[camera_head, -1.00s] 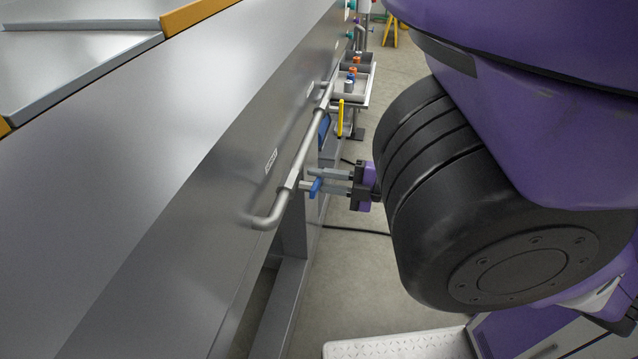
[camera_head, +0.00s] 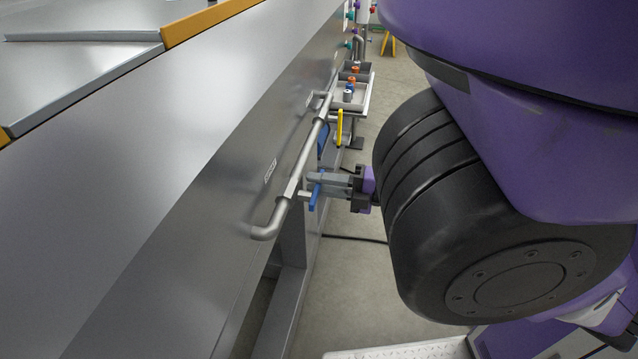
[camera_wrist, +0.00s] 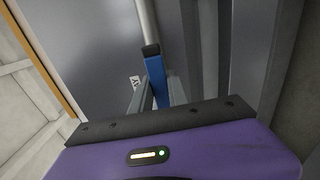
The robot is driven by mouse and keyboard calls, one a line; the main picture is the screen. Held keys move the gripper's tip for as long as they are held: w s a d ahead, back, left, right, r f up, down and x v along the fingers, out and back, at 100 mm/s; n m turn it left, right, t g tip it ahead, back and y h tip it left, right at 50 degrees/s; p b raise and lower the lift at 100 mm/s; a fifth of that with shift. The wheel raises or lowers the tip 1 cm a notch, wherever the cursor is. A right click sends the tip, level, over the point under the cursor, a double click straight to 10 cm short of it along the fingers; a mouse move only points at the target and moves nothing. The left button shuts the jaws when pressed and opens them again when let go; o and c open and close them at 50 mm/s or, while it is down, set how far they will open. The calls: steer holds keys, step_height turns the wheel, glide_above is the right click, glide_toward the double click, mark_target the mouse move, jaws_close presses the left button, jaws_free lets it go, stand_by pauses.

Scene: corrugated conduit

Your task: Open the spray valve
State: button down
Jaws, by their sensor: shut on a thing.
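The spray valve has a blue lever handle (camera_head: 313,199) on a grey pipe (camera_head: 308,148) that runs along the side of the steel machine. My gripper (camera_head: 318,184), with grey fingers and a purple body, reaches it from the right and is shut on the blue handle. In the wrist view, the blue handle (camera_wrist: 157,78), with a dark end, stands between the two fingers of my gripper (camera_wrist: 160,95), below the pipe (camera_wrist: 147,22). The fingers hide part of the handle and the valve body.
The steel side panel (camera_head: 190,180) of the machine fills the left, with a small label (camera_head: 270,170). Farther along are a yellow handle (camera_head: 340,127) and a tray (camera_head: 362,98) with orange- and blue-topped items. A dark cable (camera_head: 355,238) lies on the open floor below.

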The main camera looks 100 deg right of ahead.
steer(key=c, duration=1.3)
jaws_free()
steer(key=shift+s, duration=0.15)
steer(key=b+v, duration=0.1)
steer(key=v, duration=0.6)
steer(key=shift+s+a+b, duration=0.15)
steer(key=shift+s+b, duration=0.15)
